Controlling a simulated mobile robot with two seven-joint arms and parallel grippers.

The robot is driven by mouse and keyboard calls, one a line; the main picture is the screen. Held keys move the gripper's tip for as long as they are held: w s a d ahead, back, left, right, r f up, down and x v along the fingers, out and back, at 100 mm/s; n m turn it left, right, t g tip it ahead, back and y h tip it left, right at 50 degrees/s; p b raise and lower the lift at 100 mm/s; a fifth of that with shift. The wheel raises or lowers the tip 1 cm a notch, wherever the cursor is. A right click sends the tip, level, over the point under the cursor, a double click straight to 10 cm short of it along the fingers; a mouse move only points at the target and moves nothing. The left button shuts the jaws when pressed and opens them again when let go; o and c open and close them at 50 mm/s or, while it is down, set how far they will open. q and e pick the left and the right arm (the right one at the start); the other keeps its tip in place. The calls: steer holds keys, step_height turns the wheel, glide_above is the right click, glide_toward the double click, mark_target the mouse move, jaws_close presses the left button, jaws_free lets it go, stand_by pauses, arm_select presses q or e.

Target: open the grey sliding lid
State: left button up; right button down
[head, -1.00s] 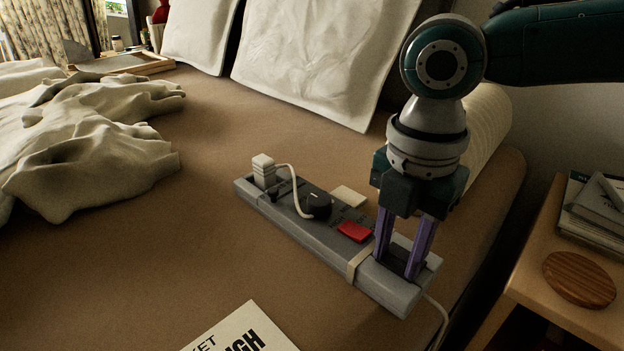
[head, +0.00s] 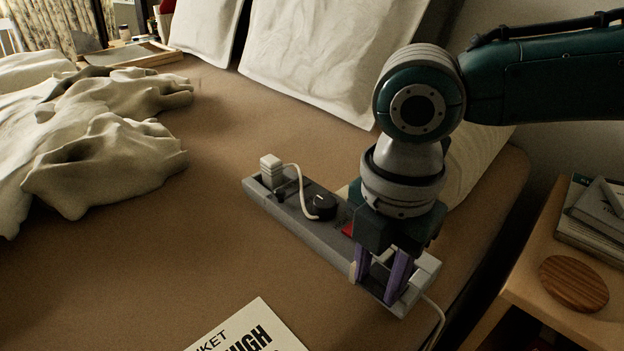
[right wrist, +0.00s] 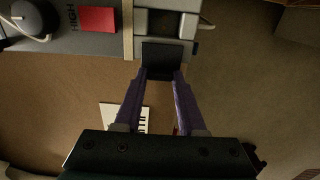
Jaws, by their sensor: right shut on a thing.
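The grey control box (head: 318,228) lies on the bed like a long strip. At its right end is an open recess (right wrist: 164,22) with a light grey frame, seen in the right wrist view. The grey sliding lid (right wrist: 165,57) looks dark there; it sticks out past the box's near edge, beside the recess. My right gripper (right wrist: 163,76) is shut on the lid, one purple finger on each side. In the head view the right gripper (head: 378,296) stands over the box's end and hides most of the lid. My left gripper is not in view.
A white plug (head: 270,168), a black dial (head: 320,206) and a red button (head: 347,229) are on the box. A pale band (right wrist: 128,28) wraps it. A printed card (head: 247,331) lies in front.

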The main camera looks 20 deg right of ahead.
mark_target(375, 285)
steer(key=shift+c, duration=2.4)
jaws_free()
steer(key=shift+s+a, duration=0.15)
steer(key=shift+a, duration=0.05)
step_height(375, 285, up, 10)
steer(key=p, duration=0.4)
